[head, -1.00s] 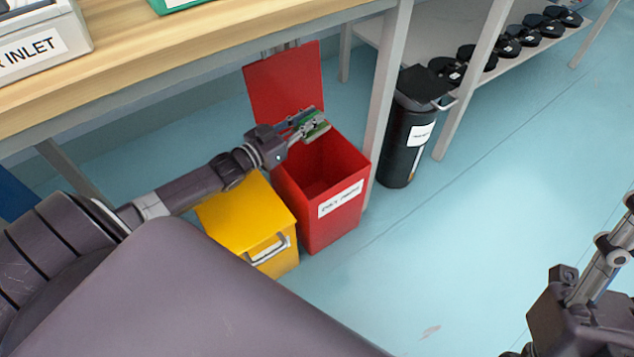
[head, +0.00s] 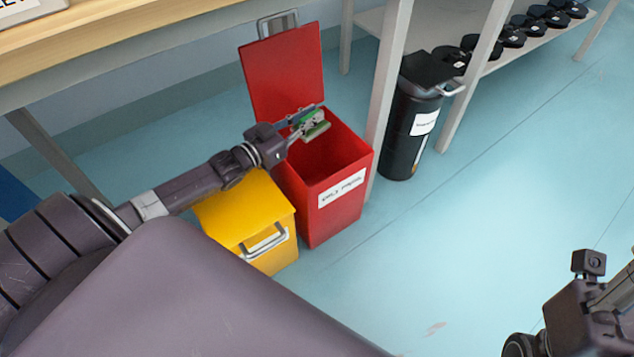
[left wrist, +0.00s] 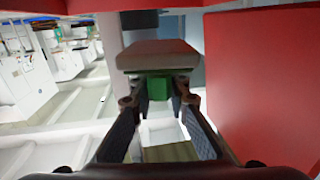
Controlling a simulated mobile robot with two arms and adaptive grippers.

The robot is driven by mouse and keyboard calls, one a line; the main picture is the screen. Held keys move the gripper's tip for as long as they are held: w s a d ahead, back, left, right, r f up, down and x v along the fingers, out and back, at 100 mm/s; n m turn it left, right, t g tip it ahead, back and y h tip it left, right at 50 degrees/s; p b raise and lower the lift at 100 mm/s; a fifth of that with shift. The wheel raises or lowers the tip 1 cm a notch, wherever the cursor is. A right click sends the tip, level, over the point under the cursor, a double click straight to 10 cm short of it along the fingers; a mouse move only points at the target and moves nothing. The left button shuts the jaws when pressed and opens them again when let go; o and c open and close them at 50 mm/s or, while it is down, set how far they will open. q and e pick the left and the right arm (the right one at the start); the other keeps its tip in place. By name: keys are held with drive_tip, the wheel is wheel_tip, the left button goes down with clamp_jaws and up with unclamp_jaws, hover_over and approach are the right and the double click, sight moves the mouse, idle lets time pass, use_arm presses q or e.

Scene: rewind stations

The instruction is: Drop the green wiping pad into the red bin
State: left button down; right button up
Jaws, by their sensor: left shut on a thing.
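The red bin (head: 338,209) stands on the floor in the head view, with its lid (head: 283,75) raised at the back. The part of its inside that shows is empty. My left gripper (head: 309,125) is shut on the green wiping pad (head: 315,131), over the back left part of the bin's opening. In the left wrist view the green of the pad (left wrist: 157,88) shows between the two fingers, and red walls of the bin or lid lie close by. Only part of my right gripper shows at the lower right; its fingertips are out of frame.
A yellow bin (head: 246,215) with a closed lid stands left of the red bin, under my left arm. A table leg (head: 385,100) and a black bin (head: 408,125) stand to the right. A wooden tabletop (head: 130,45) is at the upper left. The floor at right is clear.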

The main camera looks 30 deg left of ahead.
use_arm(q)
drive_tip(key=c, duration=1.8)
unclamp_jaws()
drive_tip(key=shift+o, duration=0.2)
drive_tip(key=shift+s+f, duration=0.1)
drive_tip(key=shift+s, duration=0.2)
drive_tip(key=v, duration=1.1)
drive_tip(key=shift+s, duration=0.15)
drive_tip(key=shift+a, duration=0.1)
